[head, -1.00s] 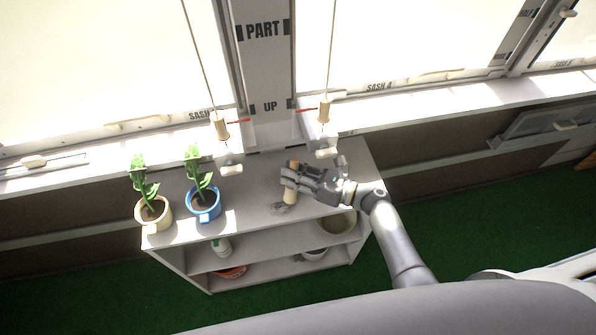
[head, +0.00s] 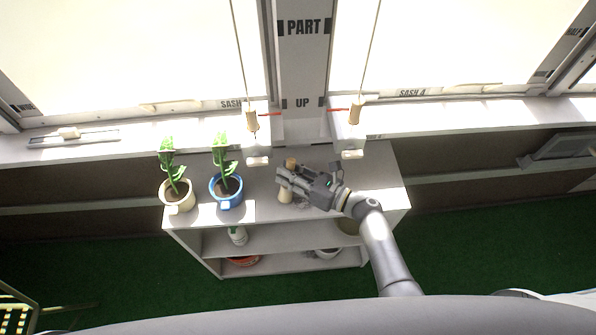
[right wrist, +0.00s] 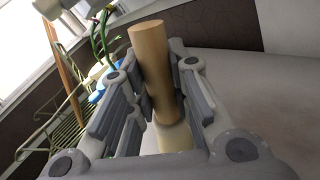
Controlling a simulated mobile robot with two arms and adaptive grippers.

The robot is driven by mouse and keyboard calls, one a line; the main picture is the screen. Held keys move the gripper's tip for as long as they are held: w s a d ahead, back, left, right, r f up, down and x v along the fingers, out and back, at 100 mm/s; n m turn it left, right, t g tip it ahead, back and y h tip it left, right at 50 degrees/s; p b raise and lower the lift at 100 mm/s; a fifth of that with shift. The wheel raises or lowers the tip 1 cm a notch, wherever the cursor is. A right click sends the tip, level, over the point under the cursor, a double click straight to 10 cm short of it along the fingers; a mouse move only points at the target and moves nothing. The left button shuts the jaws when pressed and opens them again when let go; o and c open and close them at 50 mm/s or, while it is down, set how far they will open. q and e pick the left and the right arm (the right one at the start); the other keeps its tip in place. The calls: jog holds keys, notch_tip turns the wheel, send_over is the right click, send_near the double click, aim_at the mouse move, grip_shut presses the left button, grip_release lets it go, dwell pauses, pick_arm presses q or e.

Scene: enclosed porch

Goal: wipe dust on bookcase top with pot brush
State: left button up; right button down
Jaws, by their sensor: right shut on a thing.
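The bookcase top (head: 380,188) is a pale grey board below the window. My right gripper (head: 283,181) is over its middle, shut on the pot brush. The brush's wooden handle (head: 291,163) stands up above the fingers, and its pale lower part (head: 285,196) shows below them. In the right wrist view the tan handle (right wrist: 152,60) stands between the two fingers. A faint grey dust patch (head: 302,204) lies just right of the brush, partly under my gripper. My left gripper is not in view.
A cream pot (head: 178,200) and a blue pot (head: 226,199), both with green plants, stand on the left of the top. Cords with wooden toggles (head: 252,121) (head: 357,113) hang behind. Lower shelves hold a bottle (head: 237,236) and bowls.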

jog(key=shift+a, duration=0.25)
notch_tip(320, 180, up, 6)
jog(key=p, duration=0.5)
jog(key=shift+p, duration=0.4)
jog(key=shift+r, duration=0.1)
notch_tip(320, 180, up, 3)
jog(key=p, duration=0.3)
jog(key=shift+w, duration=0.1)
